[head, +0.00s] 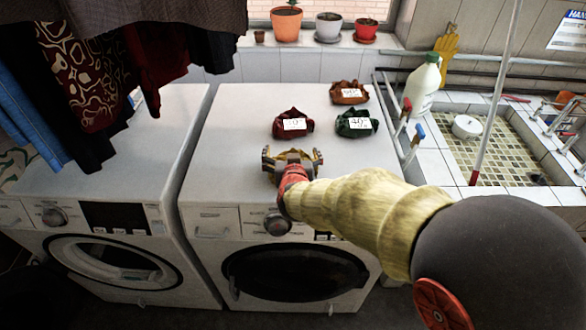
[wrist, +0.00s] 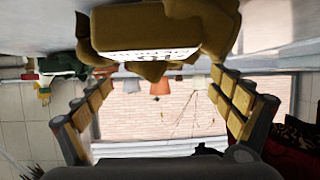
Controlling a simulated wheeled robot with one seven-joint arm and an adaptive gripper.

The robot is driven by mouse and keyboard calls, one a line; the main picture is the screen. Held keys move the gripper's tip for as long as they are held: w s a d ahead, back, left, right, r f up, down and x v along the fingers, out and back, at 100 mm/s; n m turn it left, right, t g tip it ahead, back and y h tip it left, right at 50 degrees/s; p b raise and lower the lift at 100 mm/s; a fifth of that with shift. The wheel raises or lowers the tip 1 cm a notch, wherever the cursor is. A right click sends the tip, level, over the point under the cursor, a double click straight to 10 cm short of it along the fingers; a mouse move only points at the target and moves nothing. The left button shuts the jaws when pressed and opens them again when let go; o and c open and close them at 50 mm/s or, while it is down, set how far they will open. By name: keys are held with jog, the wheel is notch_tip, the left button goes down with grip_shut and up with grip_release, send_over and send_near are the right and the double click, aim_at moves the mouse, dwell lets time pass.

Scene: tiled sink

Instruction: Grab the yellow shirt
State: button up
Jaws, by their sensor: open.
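The yellow shirt (wrist: 160,30) is a folded mustard-yellow bundle with a white label, seen at the top of the wrist view. It sits between and just beyond the fingertips of my gripper (wrist: 160,75), which is open and holds nothing. In the head view my gripper (head: 292,156) is over the front part of the right washing machine's top. There the gripper hides most of the yellow shirt. I cannot tell whether the fingers touch it.
On the right washing machine (head: 235,120) lie a red bundle (head: 293,124), a green bundle (head: 356,124) and an orange-brown bundle (head: 348,92), all labelled, behind my gripper. Dark clothes (head: 90,80) hang at left. A tiled sink (head: 455,180) and white bottle (head: 422,83) are at right.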

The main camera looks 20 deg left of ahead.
jog(key=shift+x, duration=1.05)
jog(key=shift+s, duration=0.1)
jog(key=c, duration=0.4)
jog(key=c, duration=1)
